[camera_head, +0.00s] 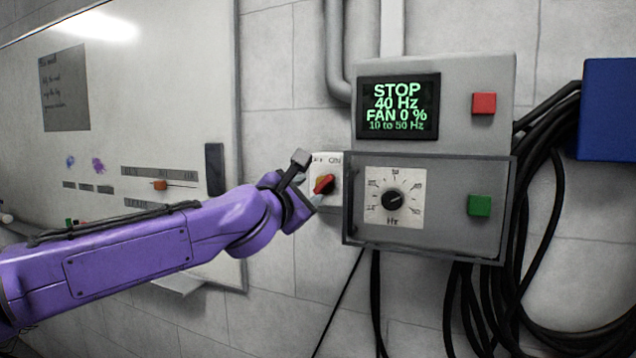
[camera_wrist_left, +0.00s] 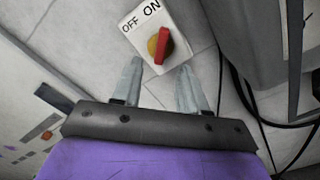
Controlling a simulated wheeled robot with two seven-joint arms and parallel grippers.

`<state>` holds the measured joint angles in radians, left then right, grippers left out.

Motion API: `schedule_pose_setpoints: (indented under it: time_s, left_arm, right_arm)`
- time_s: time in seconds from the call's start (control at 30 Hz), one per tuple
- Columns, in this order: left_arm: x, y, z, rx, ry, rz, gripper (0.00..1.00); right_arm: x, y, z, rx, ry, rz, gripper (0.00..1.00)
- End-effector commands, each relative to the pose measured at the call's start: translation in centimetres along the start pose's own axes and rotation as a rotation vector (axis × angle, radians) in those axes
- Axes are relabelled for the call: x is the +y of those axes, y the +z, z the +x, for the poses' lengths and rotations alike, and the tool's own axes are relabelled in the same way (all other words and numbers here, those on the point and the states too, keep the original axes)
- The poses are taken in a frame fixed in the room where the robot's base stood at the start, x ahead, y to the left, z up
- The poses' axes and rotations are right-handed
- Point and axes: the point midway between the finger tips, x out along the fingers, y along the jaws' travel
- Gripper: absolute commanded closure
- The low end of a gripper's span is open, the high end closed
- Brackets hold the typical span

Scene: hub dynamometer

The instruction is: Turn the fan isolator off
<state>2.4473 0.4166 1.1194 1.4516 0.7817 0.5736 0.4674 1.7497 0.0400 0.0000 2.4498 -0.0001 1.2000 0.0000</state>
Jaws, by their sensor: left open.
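The fan isolator (camera_head: 328,160) is a small white plate marked OFF and ON, fixed to the wall at the left of the grey control box. Its red handle (camera_head: 323,185) sits on a yellow disc and tilts to the upper right, toward the ON side. In the left wrist view the red handle (camera_wrist_left: 166,44) lies just ahead of the fingertips. My left gripper (camera_wrist_left: 159,66) is open and empty, its two grey fingers apart on either side of the handle's line. In the head view the left gripper (camera_head: 314,200) is just below left of the handle and partly hidden. My right gripper is not in view.
The control box (camera_head: 455,72) has a display (camera_head: 398,105) reading STOP, 40 Hz, FAN 0 %, a red button (camera_head: 484,103), a green button (camera_head: 479,205) and an Hz dial (camera_head: 393,201). Black cables (camera_head: 530,200) hang at the right. A whiteboard (camera_head: 150,80) stands left.

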Motion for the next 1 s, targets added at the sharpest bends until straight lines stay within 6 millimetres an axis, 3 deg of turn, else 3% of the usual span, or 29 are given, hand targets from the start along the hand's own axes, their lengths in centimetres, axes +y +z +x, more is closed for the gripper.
schedule_pose_setpoints:
  time_s: [0.1,0.3,0.63,0.77,1.0]
  left_arm:
    - [0.3,0.4,2.9,0.002,-0.003,0.0,0.57]
    - [0.1,0.2,5.9,0.002,-0.001,0.001,0.57]
    - [-0.1,-0.1,6.5,0.001,-0.001,0.002,0.57]
    - [-0.1,-0.1,6.5,0.001,-0.001,0.002,1.0]
    - [-0.1,-0.1,6.5,0.002,-0.001,-0.003,1.0]
  right_arm:
    - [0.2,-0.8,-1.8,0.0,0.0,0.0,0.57]
    - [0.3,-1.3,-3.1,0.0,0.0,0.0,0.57]
    - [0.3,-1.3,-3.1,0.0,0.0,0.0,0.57]
    - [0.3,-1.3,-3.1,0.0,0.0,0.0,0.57]
    - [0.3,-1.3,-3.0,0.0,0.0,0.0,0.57]
